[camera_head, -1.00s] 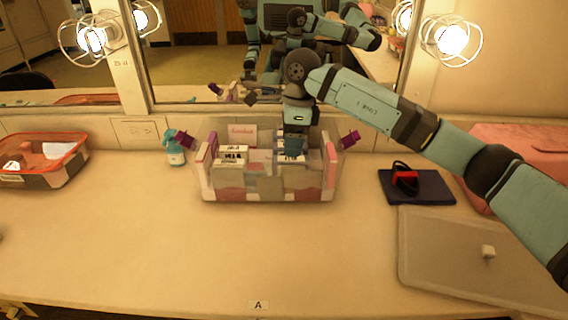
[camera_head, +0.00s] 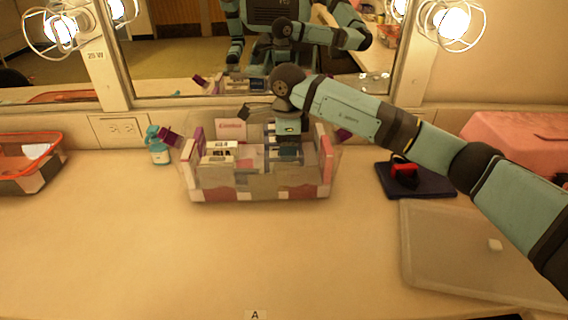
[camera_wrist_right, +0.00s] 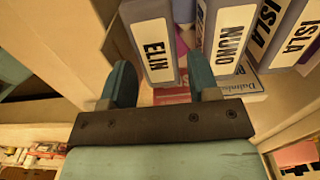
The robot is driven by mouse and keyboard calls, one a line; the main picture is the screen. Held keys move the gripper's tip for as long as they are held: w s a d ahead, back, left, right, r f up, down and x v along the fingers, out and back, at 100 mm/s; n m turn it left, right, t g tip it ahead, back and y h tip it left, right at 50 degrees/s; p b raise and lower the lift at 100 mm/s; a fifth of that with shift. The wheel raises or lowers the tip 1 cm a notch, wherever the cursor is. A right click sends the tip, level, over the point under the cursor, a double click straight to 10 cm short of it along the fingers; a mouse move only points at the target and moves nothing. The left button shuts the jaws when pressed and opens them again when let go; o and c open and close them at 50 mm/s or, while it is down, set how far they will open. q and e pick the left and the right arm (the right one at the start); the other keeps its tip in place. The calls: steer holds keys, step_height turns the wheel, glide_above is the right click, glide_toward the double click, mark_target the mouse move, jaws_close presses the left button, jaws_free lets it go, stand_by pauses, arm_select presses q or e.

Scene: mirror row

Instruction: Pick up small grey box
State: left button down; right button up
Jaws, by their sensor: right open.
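Several grey boxes with white name labels stand in a clear bin (camera_head: 250,188). In the right wrist view, a small grey box labelled ELIN (camera_wrist_right: 137,12) lies in line with the gap between my fingers. Grey boxes labelled NUNO (camera_wrist_right: 231,40) and ISLA (camera_wrist_right: 262,28) stand to its right. My right gripper (camera_wrist_right: 160,72) is open, with a finger on each side of the ELIN box's lower end; I cannot tell if either touches it. In the head view the right gripper (camera_head: 286,148) reaches down into the bin's back right part. My left gripper is not in view.
A teal spray bottle (camera_head: 159,150) stands left of the bin. An orange-rimmed container (camera_head: 40,180) is at far left. A dark folder (camera_head: 430,188) with a red item and a grey tray (camera_head: 470,250) lie right. A mirror is behind. The front counter is clear.

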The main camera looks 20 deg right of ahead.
steer(key=f, duration=0.2)
steer(key=a+f, duration=0.1)
steer(key=f, duration=0.1)
steer(key=shift+b, duration=0.35)
steer(key=shift+d+f, duration=0.1)
steer(key=shift+f, duration=0.25)
steer(key=c, duration=0.7)
steer(key=shift+c, duration=0.2)
